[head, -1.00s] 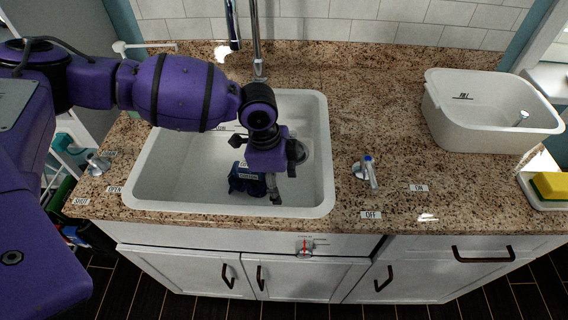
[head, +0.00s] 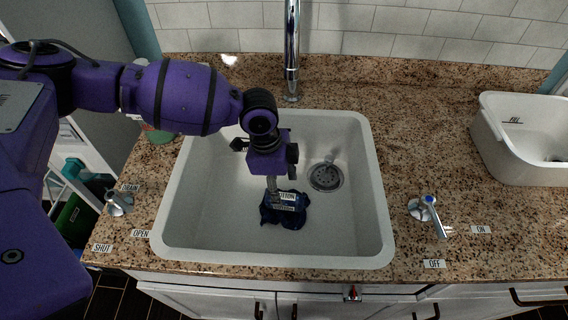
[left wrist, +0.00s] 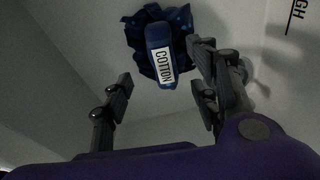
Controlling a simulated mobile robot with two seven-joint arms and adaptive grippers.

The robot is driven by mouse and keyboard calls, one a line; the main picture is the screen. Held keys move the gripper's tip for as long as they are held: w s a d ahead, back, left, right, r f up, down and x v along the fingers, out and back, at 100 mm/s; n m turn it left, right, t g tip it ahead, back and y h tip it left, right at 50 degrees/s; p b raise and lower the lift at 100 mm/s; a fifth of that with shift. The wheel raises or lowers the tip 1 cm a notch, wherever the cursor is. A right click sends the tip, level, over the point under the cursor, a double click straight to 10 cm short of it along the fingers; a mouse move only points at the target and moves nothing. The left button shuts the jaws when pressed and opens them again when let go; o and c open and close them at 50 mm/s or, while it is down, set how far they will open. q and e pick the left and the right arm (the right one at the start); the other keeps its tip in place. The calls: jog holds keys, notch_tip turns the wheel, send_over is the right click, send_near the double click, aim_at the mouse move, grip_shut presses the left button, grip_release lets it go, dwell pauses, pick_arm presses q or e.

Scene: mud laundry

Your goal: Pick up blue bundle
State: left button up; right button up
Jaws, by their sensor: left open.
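The blue bundle (head: 284,210) lies on the floor of the white sink (head: 210,225). It is dark blue with ruffled edges and carries a white label. In the left wrist view the bundle (left wrist: 148,33) shows at the top with the label "COTTON". My left gripper (head: 273,192) reaches down into the sink over the bundle and overlaps its top edge in the head view. In the left wrist view my left gripper (left wrist: 160,90) has its fingers wide apart with nothing between the tips; the bundle is beyond them. I cannot tell whether they touch. My right gripper is not in view.
A tall faucet (head: 291,50) stands behind the sink. A drain (head: 326,177) is right of the bundle. A white tub (head: 500,150) stands on the right counter. Valve handles (head: 430,212) and (head: 118,202) flank the sink. The sink walls surround my gripper.

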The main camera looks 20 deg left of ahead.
aim_at(284, 195)
pick_arm(q)
jog(key=f, duration=0.2)
jog(key=d+f, duration=0.1)
jog(key=f, duration=0.3)
jog(key=shift+w+d+f, duration=0.2)
jog(key=shift+w, duration=0.15)
jog(key=c, duration=1.3)
jog(key=shift+r, duration=0.1)
